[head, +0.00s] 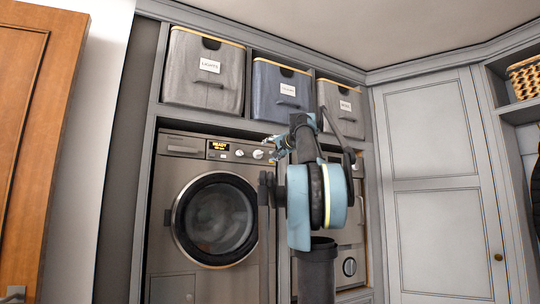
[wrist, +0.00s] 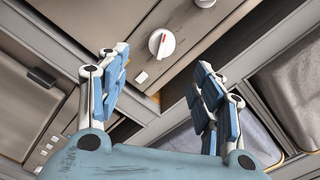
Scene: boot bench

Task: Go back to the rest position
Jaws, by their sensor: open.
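My gripper (wrist: 162,68) is open, with its blue-padded fingers spread apart and nothing between them in the wrist view. Beyond the gap is a white knob with a red mark (wrist: 161,43) on a brownish-grey panel, apart from the fingers. In the head view my gripper (head: 277,146) is small and partly hidden by my raised arm. It shows in front of the appliances, near the right end of the washing machine's (head: 215,215) control panel. The washing machine's door is shut and its display is lit.
Three labelled bins, a grey one (head: 204,85), a blue one (head: 281,95) and another grey one (head: 338,122), sit on the shelf above. A second appliance (head: 348,235) is partly behind my arm. A closed grey cupboard (head: 440,200) stands right, a wooden door (head: 30,130) left.

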